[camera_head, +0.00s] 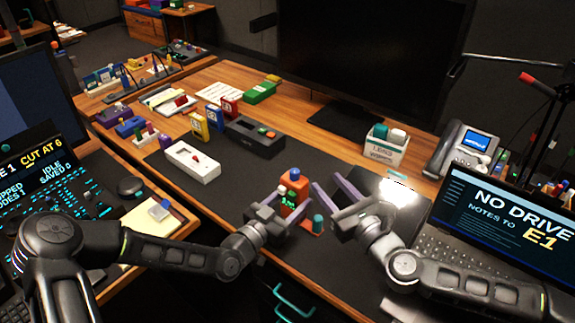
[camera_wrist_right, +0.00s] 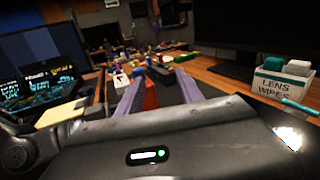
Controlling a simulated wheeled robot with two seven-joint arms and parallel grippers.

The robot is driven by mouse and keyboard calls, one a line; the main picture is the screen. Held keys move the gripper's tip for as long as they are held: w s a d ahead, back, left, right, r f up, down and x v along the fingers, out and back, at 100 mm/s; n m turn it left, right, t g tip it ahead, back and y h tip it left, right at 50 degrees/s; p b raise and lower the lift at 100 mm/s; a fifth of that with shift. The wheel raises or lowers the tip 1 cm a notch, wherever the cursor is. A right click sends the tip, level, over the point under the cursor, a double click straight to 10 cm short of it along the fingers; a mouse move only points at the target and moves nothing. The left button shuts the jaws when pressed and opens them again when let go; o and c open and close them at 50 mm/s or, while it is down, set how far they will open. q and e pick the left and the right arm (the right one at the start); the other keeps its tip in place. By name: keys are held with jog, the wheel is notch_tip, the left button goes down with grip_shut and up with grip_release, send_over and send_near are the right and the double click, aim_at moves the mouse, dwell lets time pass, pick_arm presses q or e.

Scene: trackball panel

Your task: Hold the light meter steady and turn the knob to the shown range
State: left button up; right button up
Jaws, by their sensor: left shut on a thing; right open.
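The light meter (camera_head: 292,188) is an orange upright box with a blue top piece (camera_head: 295,173) and a small lit display, standing on the dark desk mat. My left gripper (camera_head: 287,205) is shut on its lower body from the left and front, hiding part of it. My right gripper (camera_head: 327,183) is open and empty just right of the meter, its purple fingers pointing towards the back. In the right wrist view, an orange-red part of the meter (camera_wrist_right: 151,96) shows between the open fingers (camera_wrist_right: 160,75). I cannot read the range or the knob's pointer.
A teal cylinder (camera_head: 318,223) on an orange base stands in front of the meter. A white switch box (camera_head: 192,162) and a black box (camera_head: 254,137) lie behind left. A lens wipes box (camera_head: 386,146) and a laptop (camera_head: 480,215) are to the right.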

aim_at(292, 170)
jog(key=s+a+y, duration=0.1)
jog(key=s+a+g+y, duration=0.1)
jog(key=shift+a+f+n+g, duration=0.15)
jog(key=shift+a+n+g, duration=0.15)
jog(key=shift+a+n, duration=0.1)
jog(key=shift+w, duration=0.1)
jog(key=x, duration=1.2)
jog(key=shift+c, duration=0.2)
grip_shut()
